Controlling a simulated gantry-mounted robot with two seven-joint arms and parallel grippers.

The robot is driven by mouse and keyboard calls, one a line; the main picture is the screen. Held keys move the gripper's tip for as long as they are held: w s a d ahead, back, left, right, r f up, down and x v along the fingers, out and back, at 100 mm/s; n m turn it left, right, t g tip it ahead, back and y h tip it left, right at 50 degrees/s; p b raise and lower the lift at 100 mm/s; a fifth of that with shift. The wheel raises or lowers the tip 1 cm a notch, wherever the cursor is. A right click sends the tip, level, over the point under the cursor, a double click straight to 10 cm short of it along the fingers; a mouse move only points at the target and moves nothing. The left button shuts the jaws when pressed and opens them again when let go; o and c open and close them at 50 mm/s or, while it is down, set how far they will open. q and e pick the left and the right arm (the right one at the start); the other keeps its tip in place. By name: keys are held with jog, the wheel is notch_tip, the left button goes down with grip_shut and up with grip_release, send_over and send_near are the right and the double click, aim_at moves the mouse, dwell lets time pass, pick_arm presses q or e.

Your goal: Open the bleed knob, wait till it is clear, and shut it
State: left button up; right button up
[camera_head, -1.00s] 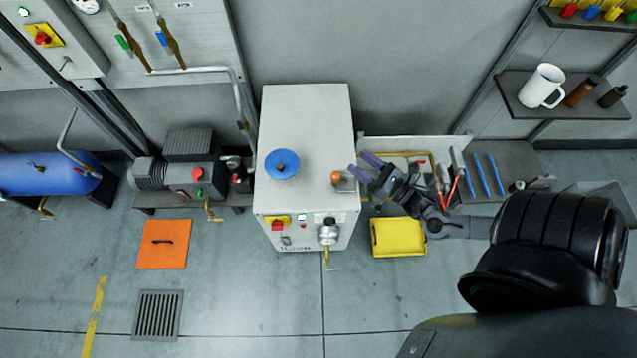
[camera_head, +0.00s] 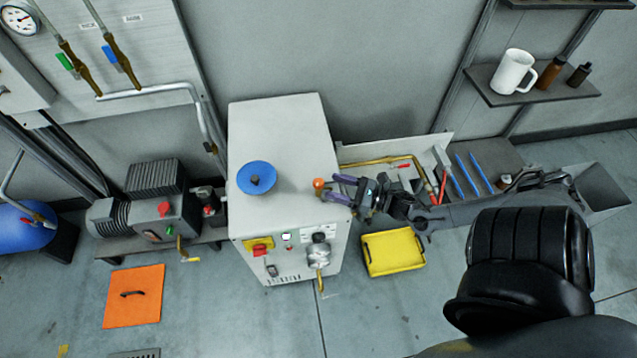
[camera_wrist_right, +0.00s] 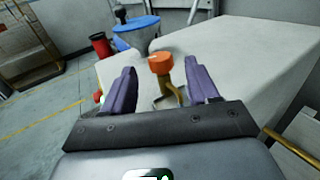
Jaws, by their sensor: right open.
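The bleed knob is a small orange knob (camera_head: 318,184) on a brass stem, at the right edge of the white cabinet's top (camera_head: 290,140). In the right wrist view the knob (camera_wrist_right: 161,62) shows between my two purple fingers, with its bent brass stem below it. My right gripper (camera_head: 333,189) is open and points left at the knob from the right side. Clear gaps show on both sides of the knob in the wrist view; I see no contact. My left gripper is in neither view now.
A blue funnel-like piece (camera_head: 256,178) stands on the cabinet top, left of the knob. The cabinet front carries a red switch (camera_head: 259,248) and a brass-handled valve (camera_head: 319,250). A yellow tray (camera_head: 393,252) lies on the floor below my right gripper.

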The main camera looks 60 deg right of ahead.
aim_at(318, 182)
jog(key=shift+w+a+b, duration=0.2)
jog(key=shift+w, duration=0.85)
jog(key=shift+w+a+b, duration=0.15)
jog(key=shift+w+b, duration=0.1)
jog(key=shift+w, duration=0.75)
jog(key=shift+w+a+b, duration=0.2)
jog(key=shift+w, duration=0.85)
jog(key=c, duration=0.9)
